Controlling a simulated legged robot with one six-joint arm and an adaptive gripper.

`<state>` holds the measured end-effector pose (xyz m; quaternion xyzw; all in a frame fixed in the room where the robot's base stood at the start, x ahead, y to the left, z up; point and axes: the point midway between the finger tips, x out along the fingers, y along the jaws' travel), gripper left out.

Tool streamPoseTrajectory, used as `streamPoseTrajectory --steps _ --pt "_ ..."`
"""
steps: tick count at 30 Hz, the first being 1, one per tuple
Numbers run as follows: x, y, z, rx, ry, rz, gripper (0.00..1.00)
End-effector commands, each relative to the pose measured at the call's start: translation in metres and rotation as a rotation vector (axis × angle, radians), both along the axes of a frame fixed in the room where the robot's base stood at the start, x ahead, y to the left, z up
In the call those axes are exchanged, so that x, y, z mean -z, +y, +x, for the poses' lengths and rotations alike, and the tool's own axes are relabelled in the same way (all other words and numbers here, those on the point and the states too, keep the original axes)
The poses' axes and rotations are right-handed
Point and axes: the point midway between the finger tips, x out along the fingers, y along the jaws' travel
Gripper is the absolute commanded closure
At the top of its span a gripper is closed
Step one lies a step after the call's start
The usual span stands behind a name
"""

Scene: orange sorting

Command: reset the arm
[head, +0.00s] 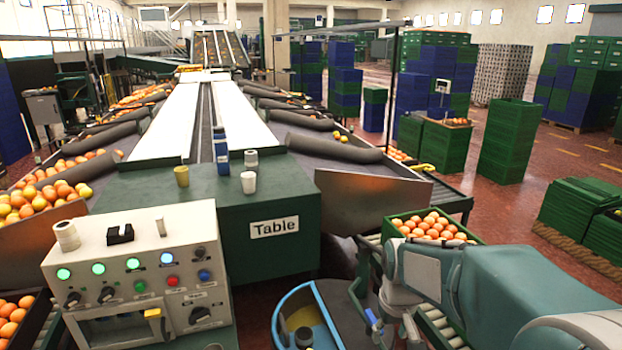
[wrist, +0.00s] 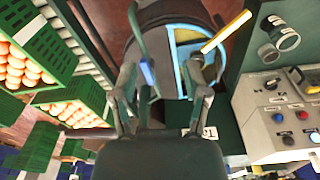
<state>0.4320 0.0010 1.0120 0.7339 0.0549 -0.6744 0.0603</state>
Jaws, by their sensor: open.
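My gripper (head: 393,325) is at the lower right of the head view, at the end of my teal and grey arm, beside a round blue-rimmed bin (head: 281,306). In the wrist view my gripper (wrist: 167,75) shows two grey fingers spread apart, with nothing seen held between them. The bin's blue rim and yellow inside (wrist: 188,37) lie beyond the fingers. A small blue piece shows near the left finger; I cannot tell what it belongs to.
A control panel (head: 140,262) stands left of the bin. The green table (head: 250,200) holds cups and a blue bottle (head: 221,150). A green crate of oranges (head: 388,231) sits on rollers beside my arm. Stacked green crates (head: 508,140) stand at right.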

Motion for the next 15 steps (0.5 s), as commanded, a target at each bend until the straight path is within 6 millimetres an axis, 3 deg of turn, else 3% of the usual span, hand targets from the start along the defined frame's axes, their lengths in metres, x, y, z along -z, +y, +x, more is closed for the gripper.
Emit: streamPoseTrajectory --steps 5,15 --pt "-0.027 0.0 -0.024 0.022 -0.06 0.003 0.4" --pt "-0.077 0.0 -0.099 0.086 -0.225 0.018 0.4"
